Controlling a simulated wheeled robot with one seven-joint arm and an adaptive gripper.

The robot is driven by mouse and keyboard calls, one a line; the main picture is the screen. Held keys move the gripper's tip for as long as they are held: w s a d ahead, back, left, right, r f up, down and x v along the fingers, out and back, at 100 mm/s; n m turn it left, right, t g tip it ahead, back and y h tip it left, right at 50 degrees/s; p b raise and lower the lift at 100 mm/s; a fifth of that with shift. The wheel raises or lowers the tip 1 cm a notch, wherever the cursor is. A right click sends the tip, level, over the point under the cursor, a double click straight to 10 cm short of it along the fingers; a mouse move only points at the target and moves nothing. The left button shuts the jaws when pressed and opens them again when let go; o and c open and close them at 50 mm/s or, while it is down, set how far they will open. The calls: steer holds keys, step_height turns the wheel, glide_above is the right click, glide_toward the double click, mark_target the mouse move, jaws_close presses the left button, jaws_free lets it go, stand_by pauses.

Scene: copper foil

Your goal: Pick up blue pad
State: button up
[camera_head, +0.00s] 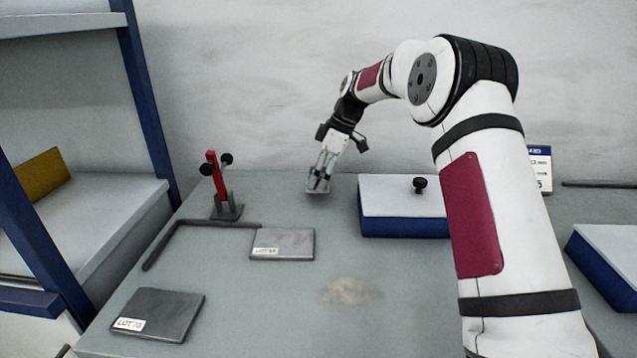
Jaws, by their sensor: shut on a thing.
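My gripper (320,181) is at the far part of the grey table, pointing down. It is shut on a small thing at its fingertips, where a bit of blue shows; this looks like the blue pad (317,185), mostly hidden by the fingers. A small pale flat piece (317,193) shows right under the fingertips. I cannot tell whether the pad is touching it or is lifted off it.
A blue box with a pale lid and black knob (400,213) stands right of my gripper. A red clamp on a stand (217,185) is to the left. Two grey plates (282,244) (157,315) lie nearer. A shelf (90,215) stands at left. The table's middle front is clear apart from a stain.

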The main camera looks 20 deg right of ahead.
steer(key=s+a, duration=0.1)
steer(key=s, duration=0.4)
steer(key=s+a+r, duration=0.1)
steer(key=s, duration=0.4)
steer(key=s+a+p, duration=0.1)
steer(key=s, duration=0.4)
steer(key=shift+s+a+r, duration=0.2)
steer(key=shift+a, duration=0.1)
steer(key=shift+s, duration=0.1)
steer(key=shift+o, duration=1.3)
steer(key=shift+c, duration=0.5)
